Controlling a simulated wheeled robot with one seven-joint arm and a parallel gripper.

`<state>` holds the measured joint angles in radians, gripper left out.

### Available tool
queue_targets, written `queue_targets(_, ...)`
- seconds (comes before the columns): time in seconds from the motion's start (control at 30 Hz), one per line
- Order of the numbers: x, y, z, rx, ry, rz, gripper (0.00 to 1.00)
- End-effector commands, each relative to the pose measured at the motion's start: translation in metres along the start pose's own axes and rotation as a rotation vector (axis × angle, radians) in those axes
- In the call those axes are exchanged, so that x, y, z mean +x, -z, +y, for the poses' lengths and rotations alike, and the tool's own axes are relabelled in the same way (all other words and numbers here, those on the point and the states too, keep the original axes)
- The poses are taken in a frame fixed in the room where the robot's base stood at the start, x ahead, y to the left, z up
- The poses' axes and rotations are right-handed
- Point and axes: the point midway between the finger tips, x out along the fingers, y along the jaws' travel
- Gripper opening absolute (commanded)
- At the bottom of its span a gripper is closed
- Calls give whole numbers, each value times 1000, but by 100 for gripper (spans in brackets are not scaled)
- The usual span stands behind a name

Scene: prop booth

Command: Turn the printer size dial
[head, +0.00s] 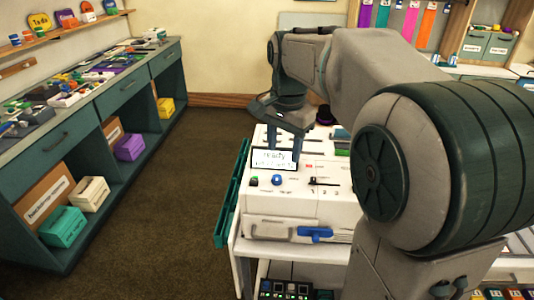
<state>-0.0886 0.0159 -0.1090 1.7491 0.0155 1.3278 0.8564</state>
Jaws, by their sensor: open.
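The white printer (255,207) stands on a white stand in the middle of the head view. It has a small tilted screen (274,160) with lettering too small to read fully. In front of the screen are a blue knob (277,180), a small green button or knob (254,181) and a black slider or lever (325,182). I cannot tell which control is the size dial. My gripper (286,138) is open, points down above the printer's rear part behind the screen, and holds nothing visible. My arm hides the printer's right side.
A blue handle (315,233) sticks out at the printer's front. A dark green slatted rack (231,195) hangs on its left side. A long green workbench (95,105) with tools and boxes lines the left wall. The brown floor (180,190) between is clear.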

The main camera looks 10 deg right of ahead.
Motion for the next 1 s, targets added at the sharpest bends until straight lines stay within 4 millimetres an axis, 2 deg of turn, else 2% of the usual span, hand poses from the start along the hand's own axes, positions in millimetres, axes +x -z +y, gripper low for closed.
queue_targets(0.03, -8, 8, -11, 54, -13, -6, 49)
queue_targets(0.13, -16, 17, -25, 145, -33, -14, 49)
queue_targets(0.27, -19, 23, -34, 207, -47, -17, 49)
queue_targets(0.37, -14, 23, -36, 222, -51, -19, 49)
queue_targets(0.47, -1, 22, -35, 222, -53, -20, 49)
queue_targets(0.8, 70, 20, -31, 220, -52, -19, 49)
queue_targets(1.0, 102, 20, -30, 219, -50, -18, 49)
